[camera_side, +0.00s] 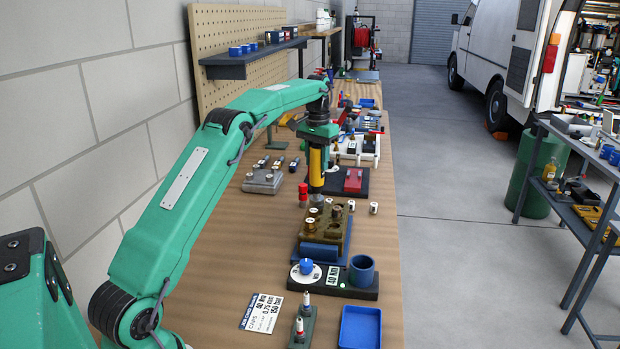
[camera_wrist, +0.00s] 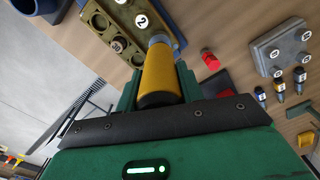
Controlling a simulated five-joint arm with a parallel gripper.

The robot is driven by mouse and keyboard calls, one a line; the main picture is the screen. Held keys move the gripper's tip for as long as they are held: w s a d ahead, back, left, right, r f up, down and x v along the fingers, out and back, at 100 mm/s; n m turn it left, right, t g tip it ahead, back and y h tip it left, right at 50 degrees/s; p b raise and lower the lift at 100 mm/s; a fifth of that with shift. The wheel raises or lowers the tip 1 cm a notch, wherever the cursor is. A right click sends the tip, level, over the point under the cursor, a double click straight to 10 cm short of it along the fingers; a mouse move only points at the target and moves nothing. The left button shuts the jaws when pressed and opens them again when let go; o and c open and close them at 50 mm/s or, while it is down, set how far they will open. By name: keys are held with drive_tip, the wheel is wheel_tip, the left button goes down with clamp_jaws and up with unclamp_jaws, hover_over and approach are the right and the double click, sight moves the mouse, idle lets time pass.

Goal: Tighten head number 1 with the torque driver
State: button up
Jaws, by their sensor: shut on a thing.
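The brass block (camera_side: 325,238) with several round heads stands below on a blue base. The driver's tip is over the far left end of the block; I cannot tell whether it touches a head.
A black stand marked 40 Nm (camera_side: 333,281) carries a blue cup (camera_side: 362,271) and a white dial. A red piece (camera_side: 303,192) stands left of the driver. A grey block (camera_side: 263,180) lies farther left. A blue tray (camera_side: 360,328) and a card (camera_side: 262,312) are at the front.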

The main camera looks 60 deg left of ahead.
sight(317, 147)
drive_tip(key=shift+r, duration=2.95)
